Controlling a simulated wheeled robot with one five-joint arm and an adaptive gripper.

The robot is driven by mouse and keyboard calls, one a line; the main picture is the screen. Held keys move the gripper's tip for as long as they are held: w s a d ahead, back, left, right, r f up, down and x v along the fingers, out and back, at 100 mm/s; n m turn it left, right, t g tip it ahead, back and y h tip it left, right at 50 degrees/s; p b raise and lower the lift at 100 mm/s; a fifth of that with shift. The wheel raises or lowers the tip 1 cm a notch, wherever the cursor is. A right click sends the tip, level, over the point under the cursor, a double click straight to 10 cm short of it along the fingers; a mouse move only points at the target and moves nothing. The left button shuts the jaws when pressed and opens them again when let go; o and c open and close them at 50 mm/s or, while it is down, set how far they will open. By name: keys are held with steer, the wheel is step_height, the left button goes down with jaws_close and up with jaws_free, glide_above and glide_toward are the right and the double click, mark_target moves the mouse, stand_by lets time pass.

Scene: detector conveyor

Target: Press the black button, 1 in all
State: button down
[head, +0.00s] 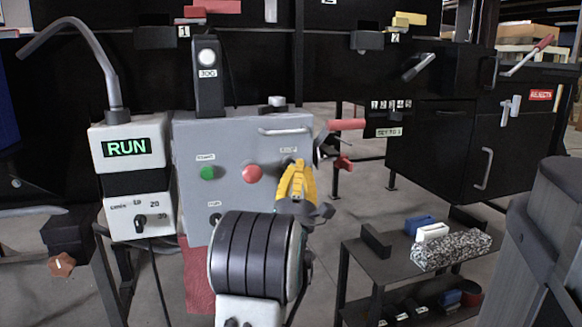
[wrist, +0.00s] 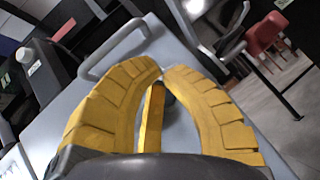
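The grey control box (head: 230,135) stands ahead with a green button (head: 207,173) and a red button (head: 251,174) on its front. A small dark round part (head: 287,162) shows beneath a label at right, mostly hidden by my gripper; it may be the black button. My gripper (head: 298,163) has yellow fingers and is in front of that spot. In the wrist view my gripper (wrist: 163,71) has its fingertips together, with nothing seen held. A dark round part (wrist: 169,97) shows between the fingers; contact cannot be told.
A metal handle (wrist: 115,45) is on the box beside my fingers. A black knob (head: 215,219) is lower on the front. A RUN display unit (head: 128,148) and a JOG pendant (head: 208,80) stand at left. A red-handled clamp (head: 346,125) is close at right.

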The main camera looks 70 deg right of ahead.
steer(key=shift+d, duration=0.1)
stand_by(0.3)
steer(key=shift+w+d, duration=0.2)
steer(key=shift+d, duration=0.05)
steer(key=shift+w+d, duration=0.35)
steer(key=shift+d, duration=0.1)
stand_by(1.1)
steer(key=shift+s+a, duration=0.5)
steer(key=shift+a, duration=0.3)
stand_by(1.1)
